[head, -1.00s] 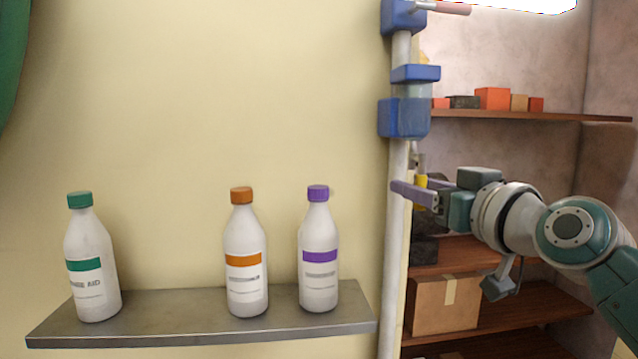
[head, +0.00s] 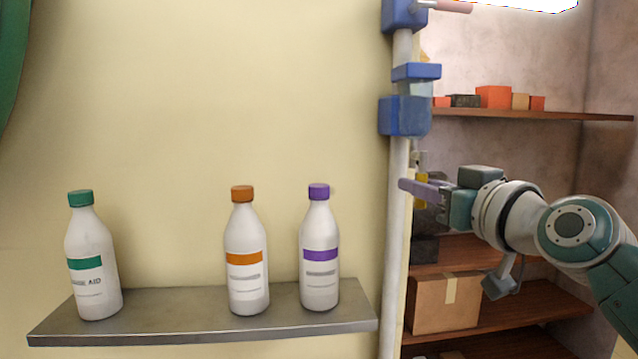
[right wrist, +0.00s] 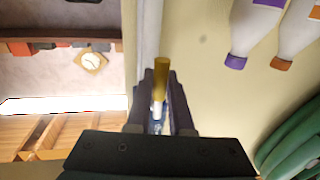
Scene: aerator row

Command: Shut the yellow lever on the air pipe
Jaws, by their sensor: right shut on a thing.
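The pale air pipe (head: 393,235) runs upright in the head view, with blue fittings (head: 408,115) on its upper part. The yellow lever (head: 421,165) shows as a small upright strip just right of the pipe, partly hidden by my fingers. My right gripper (head: 422,189) reaches in from the right at that spot. In the right wrist view the yellow lever (right wrist: 161,78) stands between the two dark fingers, which are shut on it; the pipe runs close beside it. The lever's pivot is hard to make out. My left gripper is not in view.
A grey wall shelf (head: 200,318) on the left holds bottles with green (head: 92,255), orange (head: 246,255) and purple (head: 319,250) caps. Wooden shelves (head: 530,115) with boxes stand behind my right arm. A green hose (right wrist: 290,145) is at the lower right in the wrist view.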

